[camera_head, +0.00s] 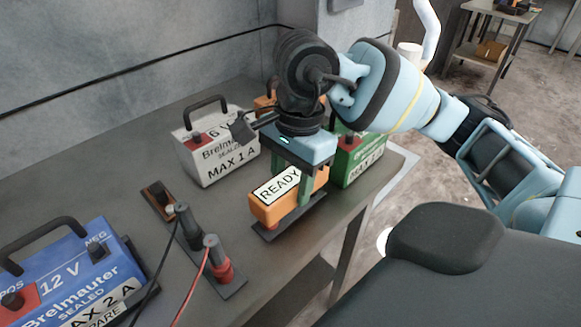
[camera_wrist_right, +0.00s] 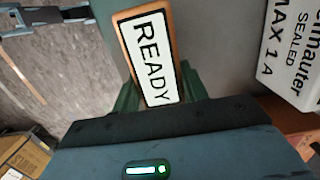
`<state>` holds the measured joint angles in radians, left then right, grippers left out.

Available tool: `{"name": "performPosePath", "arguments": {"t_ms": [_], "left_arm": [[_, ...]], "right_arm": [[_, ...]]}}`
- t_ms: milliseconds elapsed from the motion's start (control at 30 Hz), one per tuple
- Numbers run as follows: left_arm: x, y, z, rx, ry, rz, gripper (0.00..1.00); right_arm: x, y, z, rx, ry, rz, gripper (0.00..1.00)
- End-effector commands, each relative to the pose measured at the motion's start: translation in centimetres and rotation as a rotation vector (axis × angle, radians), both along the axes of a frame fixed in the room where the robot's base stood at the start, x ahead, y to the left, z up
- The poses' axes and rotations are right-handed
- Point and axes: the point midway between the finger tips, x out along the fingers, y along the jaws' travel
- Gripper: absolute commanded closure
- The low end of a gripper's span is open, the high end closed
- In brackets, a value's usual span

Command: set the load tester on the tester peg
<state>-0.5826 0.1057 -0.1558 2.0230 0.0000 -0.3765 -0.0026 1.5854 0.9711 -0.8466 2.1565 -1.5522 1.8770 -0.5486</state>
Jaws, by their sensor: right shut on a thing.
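The load tester is an orange block (camera_head: 264,210) with a white READY label, in the middle of the bench in the head view. It also shows in the right wrist view (camera_wrist_right: 150,55). My right gripper (camera_head: 292,182) reaches down from above, with its green fingers shut on the tester's sides. A dark flat plate (camera_head: 270,236) lies directly under the tester; I cannot tell whether they touch. I cannot clearly make out a tester peg. A small brown-and-black piece on a dark base (camera_head: 157,196) stands left of the tester. My left gripper is not in view.
A white battery (camera_head: 215,152) stands behind the tester and a green battery (camera_head: 360,160) to its right. A blue battery (camera_head: 75,265) is at front left. Black and red clamps on a stand (camera_head: 215,270) trail cables. The bench (camera_head: 95,165) has bare room at left.

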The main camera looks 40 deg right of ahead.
Motion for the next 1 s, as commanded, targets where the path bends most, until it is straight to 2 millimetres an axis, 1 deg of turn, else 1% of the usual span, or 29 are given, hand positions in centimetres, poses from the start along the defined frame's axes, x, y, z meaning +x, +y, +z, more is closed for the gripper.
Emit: {"name": "performPosePath", "arguments": {"t_ms": [200, 233, 400, 833, 867, 1000], "left_arm": [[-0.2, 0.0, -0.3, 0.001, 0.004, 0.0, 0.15], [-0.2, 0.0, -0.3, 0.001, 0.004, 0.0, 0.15], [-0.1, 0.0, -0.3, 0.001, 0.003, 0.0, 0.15], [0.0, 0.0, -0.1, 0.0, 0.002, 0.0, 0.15], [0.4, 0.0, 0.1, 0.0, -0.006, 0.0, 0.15], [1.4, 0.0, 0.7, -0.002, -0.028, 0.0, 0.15]], "right_arm": [[0.0, 0.0, -0.4, 0.001, -0.002, 0.0, 1.0], [0.0, 0.0, -0.3, 0.0, -0.002, 0.0, 0.54], [0.0, 0.0, -0.3, 0.0, -0.002, 0.0, 0.32], [0.0, 0.0, -0.4, 0.0, 0.001, 0.0, 0.31], [0.0, 0.0, -0.1, 0.0, -0.001, 0.0, 0.31], [0.1, -0.3, 2.5, 0.0, -0.006, -0.001, 0.31]]}}
